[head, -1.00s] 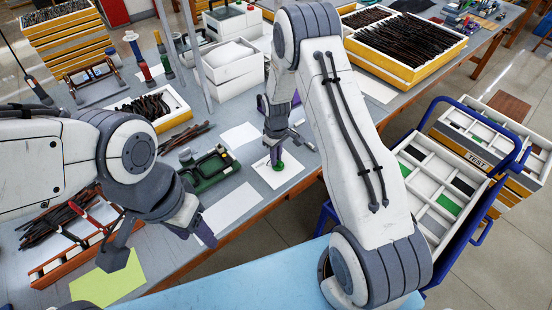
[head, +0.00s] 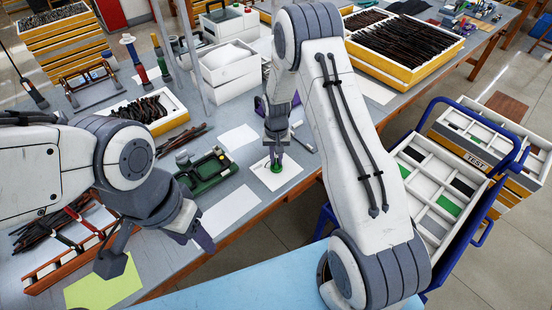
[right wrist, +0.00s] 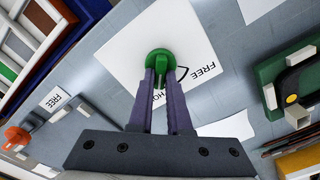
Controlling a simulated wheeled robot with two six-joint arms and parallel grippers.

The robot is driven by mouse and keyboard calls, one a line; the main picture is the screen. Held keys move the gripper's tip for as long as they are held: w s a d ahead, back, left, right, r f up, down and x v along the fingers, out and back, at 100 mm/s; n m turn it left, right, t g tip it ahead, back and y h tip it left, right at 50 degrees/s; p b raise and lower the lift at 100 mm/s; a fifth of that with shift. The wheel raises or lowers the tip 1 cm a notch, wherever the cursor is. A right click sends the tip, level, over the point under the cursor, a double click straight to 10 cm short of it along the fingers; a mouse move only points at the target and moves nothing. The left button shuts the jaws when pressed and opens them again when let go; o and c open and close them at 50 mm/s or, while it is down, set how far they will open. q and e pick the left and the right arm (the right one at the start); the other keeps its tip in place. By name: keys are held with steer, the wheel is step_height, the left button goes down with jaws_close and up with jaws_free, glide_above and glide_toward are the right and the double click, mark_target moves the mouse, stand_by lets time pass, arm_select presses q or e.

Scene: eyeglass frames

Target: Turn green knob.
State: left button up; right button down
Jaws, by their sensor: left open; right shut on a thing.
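The green knob (head: 276,168) stands on a white sheet (head: 288,180) on the table. In the right wrist view the knob (right wrist: 160,58) sits at the tips of my right gripper (right wrist: 161,78), whose two purple fingers are shut on it. The sheet (right wrist: 120,50) there bears the word FREE and other lettering partly hidden by the fingers. In the head view my right gripper (head: 277,158) points straight down at the knob. My left gripper (head: 155,250) is open and empty over the front left of the table, apart from the knob.
A green tool case (head: 208,172) lies left of the knob. Blank white sheets (head: 232,207) lie around it. A tray of dark frames (head: 150,108) and a white bin (head: 231,68) stand farther back. A blue cart with compartments (head: 437,200) stands at the right, beyond the table edge.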

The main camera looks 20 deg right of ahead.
mark_target(277, 161)
steer(key=shift+m, duration=0.6)
steer(key=c, duration=0.9)
jaws_free()
steer(key=shift+o, duration=0.2)
step_height(277, 161, up, 10)
steer(key=b, duration=0.1)
steer(key=shift+r, duration=0.25)
